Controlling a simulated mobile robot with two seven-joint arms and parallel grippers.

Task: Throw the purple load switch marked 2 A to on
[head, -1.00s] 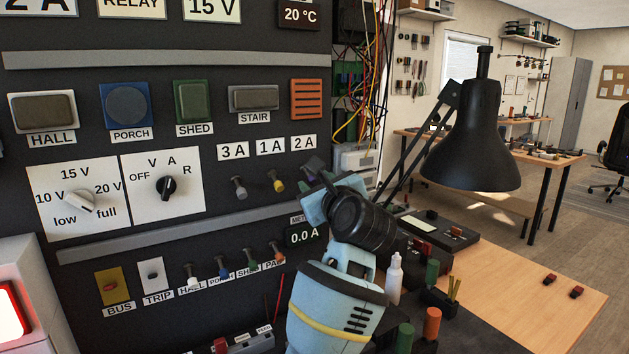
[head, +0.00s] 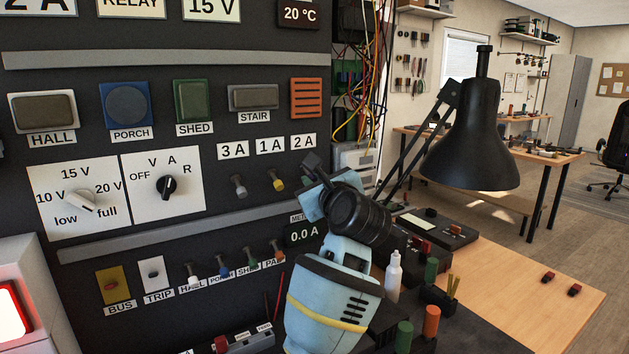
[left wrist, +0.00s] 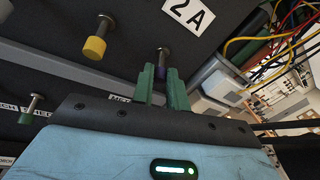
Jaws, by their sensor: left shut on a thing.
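The purple load switch is a short metal lever with a purple tip (left wrist: 160,73), below the 2 A label (left wrist: 188,14) in the left wrist view. The 2 A label (head: 303,141) also shows in the head view, where my gripper hides the lever. My left gripper (left wrist: 162,86) has its green fingers shut on the purple tip, one on each side. In the head view the left gripper (head: 313,165) is at the panel just below that label. Whether the lever stands at on or off I cannot tell. My right gripper is not in view.
The yellow 1 A lever (head: 277,184) and the grey 3 A lever (head: 239,187) stand to the left. The meter (head: 303,234) below reads 0.0 A. Loose wires (head: 365,90) hang right of the panel. A black lamp (head: 470,145) stands over the bench.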

